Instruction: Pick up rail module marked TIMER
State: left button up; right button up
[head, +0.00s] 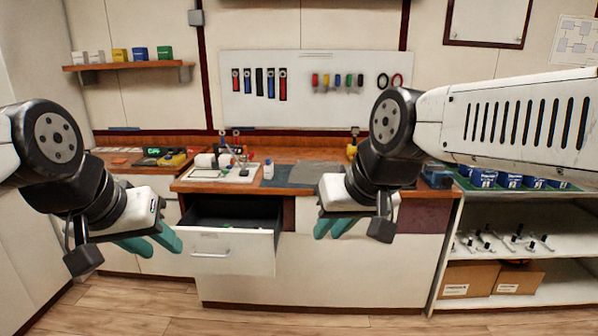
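I cannot make out a rail module marked TIMER; no label is readable at this size. An open drawer (232,252) under the workbench has a dark inside with small light and green items at its front, too small to identify. My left gripper (152,244) is left of the drawer, with its teal fingers apart and nothing visible between them. My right gripper (333,228) is in front of the bench, right of the drawer, with its teal fingers apart and nothing visible between them.
The workbench (300,154) holds a white board (240,178) with small parts, a white bottle (268,170) and a grey mat (315,174). A shelf unit (510,209) with blue containers and cardboard boxes (470,280) stands at right. The wooden floor in front is clear.

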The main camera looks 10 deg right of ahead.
aim_at(268, 172)
jog(key=z, duration=0.15)
jog(key=u, duration=0.6)
jog(key=i+l+u, duration=0.3)
jog(key=l+u, duration=0.3)
jog(key=i+l+u, duration=0.25)
jog(key=l, duration=0.15)
jog(key=i+l, duration=0.1)
jog(key=l, duration=0.45)
jog(key=i+l+u, duration=0.1)
jog(key=l, duration=0.4)
jog(key=i+l+u, duration=0.1)
jog(key=l, duration=0.45)
jog(key=i+l, duration=0.15)
jog(key=l, duration=0.4)
